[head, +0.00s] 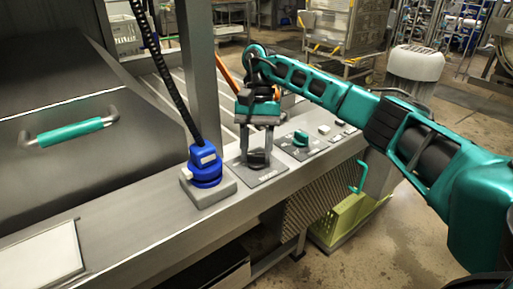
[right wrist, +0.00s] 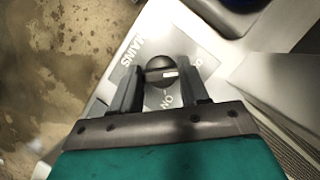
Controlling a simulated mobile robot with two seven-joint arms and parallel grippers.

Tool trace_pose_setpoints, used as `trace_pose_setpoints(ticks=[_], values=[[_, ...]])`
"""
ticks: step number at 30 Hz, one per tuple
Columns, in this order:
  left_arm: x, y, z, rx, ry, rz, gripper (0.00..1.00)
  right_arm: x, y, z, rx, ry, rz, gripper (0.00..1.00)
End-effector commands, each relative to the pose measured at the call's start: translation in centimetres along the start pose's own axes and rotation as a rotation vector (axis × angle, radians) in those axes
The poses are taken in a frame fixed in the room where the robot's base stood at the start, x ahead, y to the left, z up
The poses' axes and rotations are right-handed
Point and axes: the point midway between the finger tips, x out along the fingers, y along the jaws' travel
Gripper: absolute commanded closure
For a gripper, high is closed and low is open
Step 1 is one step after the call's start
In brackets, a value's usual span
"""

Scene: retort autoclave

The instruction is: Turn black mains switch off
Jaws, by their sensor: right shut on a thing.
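The black mains switch (head: 257,157) is a round rotary knob on a grey plate (head: 270,176) set in the metal ledge. In the right wrist view the knob (right wrist: 160,70) carries a small white mark, and the plate (right wrist: 152,98) reads "MAINS" and "ON", with further lettering partly hidden by a finger. My right gripper (head: 257,150) points straight down over the knob. In the right wrist view its fingers (right wrist: 162,80) stand on either side of the knob and are shut on it. My left gripper is not in view.
A blue plug (head: 206,165) with a black cable stands on a grey block left of the switch. A plate with a teal knob (head: 300,138) lies to the right. A lid with a teal handle (head: 70,131) fills the left. A green crate (head: 345,215) is below the ledge.

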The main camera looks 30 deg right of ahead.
Motion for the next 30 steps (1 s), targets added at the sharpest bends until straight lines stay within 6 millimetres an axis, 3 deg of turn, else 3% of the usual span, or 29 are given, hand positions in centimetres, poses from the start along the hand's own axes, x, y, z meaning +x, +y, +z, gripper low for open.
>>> trace_pose_setpoints(ticks=[2, 3, 10, 20, 23, 30], values=[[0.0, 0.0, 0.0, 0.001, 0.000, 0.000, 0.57, 0.0, 0.0, 0.0, -0.003, 0.001, 0.001, 0.86], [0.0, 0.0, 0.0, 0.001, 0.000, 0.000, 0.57, 0.0, 0.0, 0.0, -0.003, 0.001, 0.000, 0.52], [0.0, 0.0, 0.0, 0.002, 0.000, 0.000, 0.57, 0.0, 0.0, 0.0, -0.001, 0.001, 0.000, 0.30], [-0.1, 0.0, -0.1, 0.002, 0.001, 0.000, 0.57, -0.7, 0.0, 0.0, 0.000, 0.001, -0.002, 0.30], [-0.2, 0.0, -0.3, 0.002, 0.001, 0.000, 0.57, -2.1, -0.1, 0.0, -0.001, 0.003, -0.003, 0.30], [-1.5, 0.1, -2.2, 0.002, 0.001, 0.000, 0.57, -7.9, -0.1, 0.2, 0.001, 0.004, -0.002, 0.30]])
